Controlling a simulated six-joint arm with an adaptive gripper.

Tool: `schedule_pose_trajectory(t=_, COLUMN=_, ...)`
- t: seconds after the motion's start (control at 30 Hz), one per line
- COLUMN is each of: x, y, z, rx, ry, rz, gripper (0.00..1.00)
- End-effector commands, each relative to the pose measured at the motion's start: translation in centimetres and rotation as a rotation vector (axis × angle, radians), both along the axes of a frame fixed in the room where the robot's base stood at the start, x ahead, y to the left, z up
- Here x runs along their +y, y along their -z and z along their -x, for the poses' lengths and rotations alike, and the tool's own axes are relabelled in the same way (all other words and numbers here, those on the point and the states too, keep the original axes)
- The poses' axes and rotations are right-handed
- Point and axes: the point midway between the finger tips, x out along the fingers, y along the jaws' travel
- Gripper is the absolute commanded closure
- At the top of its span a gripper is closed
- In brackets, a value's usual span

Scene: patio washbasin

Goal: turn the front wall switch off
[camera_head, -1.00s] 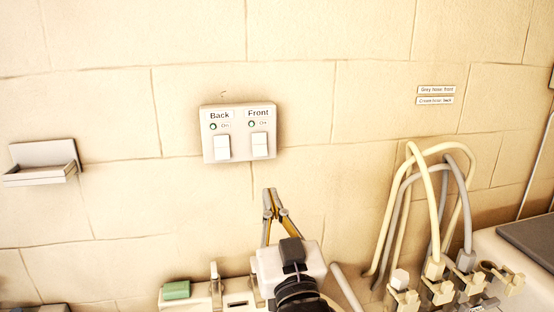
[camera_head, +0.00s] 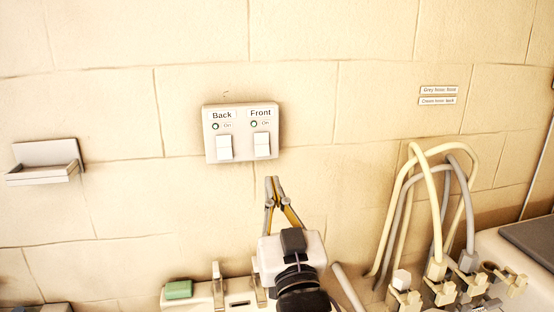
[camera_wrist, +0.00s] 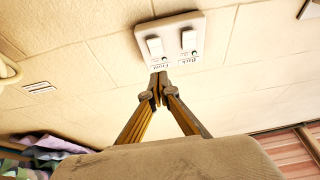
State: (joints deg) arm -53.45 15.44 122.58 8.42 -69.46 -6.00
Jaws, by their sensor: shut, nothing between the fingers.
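The white switch plate (camera_head: 242,133) is on the tiled wall with two rockers. The front switch (camera_head: 262,145) is the right rocker, under the label "Front", with a green indicator marked "On". The back switch (camera_head: 224,148) is on the left, also with a green indicator. My gripper (camera_head: 272,180) is below the plate, slightly right of the front switch, with its fingertips together and empty. In the wrist view the plate appears upside down, and the front switch (camera_wrist: 155,46) lies just beyond my fingertips (camera_wrist: 159,74). The fingertips look apart from the rocker.
A small shelf (camera_head: 45,163) is on the wall at left. A green block (camera_head: 178,290) sits at the lower left of my arm. Cream and grey hoses (camera_head: 440,200) loop at the right, below two wall labels (camera_head: 438,96). The wall around the plate is clear.

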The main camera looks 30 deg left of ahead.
Motion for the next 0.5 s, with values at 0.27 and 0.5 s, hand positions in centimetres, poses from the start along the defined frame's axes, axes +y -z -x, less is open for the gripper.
schedule_pose_trajectory(t=0.27, x=1.7, y=-0.9, z=-1.7, rx=-0.001, ry=0.000, rz=-0.001, gripper=1.00)
schedule_pose_trajectory(t=0.5, x=3.2, y=-1.7, z=-3.2, rx=-0.001, ry=0.000, rz=-0.001, gripper=1.00)
